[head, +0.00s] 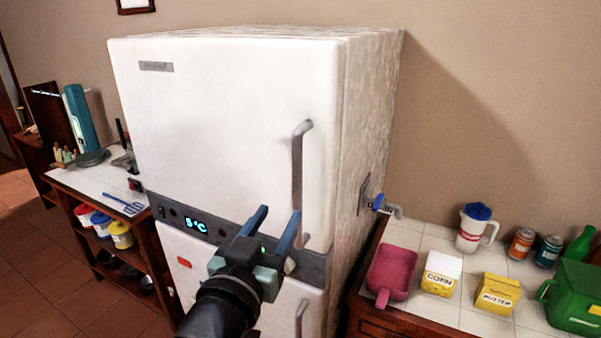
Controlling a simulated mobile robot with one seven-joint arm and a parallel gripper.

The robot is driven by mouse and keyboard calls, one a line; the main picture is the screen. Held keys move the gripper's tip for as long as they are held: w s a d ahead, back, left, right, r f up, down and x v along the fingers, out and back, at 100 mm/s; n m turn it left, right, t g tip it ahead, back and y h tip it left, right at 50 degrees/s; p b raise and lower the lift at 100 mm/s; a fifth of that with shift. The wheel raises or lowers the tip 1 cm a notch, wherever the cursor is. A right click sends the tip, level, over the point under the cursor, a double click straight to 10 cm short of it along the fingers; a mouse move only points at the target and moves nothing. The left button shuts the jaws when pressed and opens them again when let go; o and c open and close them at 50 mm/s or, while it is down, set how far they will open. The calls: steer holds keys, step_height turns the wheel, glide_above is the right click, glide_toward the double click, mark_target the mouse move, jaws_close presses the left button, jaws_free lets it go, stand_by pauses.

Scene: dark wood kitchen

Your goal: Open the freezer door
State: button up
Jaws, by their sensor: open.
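A white two-door fridge-freezer (230,110) stands against the wall in the head view. Its upper door is shut and has a grey vertical handle (297,165) near the right edge. A grey band with a display reading 5°C (195,225) divides the doors. The lower door (190,257) looks shut; its handle (301,318) shows at the bottom edge of the picture. Which door is the freezer is not labelled. My gripper (275,224) is open and empty, in front of the band, left of and below the upper handle. My arm hides part of the lower door.
A tiled counter (425,238) at right holds a pink tray (391,272), a corn box (440,272), a butter box (496,293), a jug (472,232), cans and a green container (575,300). A low shelf unit (100,180) stands at left. Floor (60,290) is clear at lower left.

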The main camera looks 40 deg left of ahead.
mark_target(296, 185)
steer(key=p+x, duration=0.5)
steer(key=x, duration=0.5)
steer(key=shift+r, duration=0.15)
steer(key=shift+x, duration=0.85)
jaws_close()
stand_by(0.4)
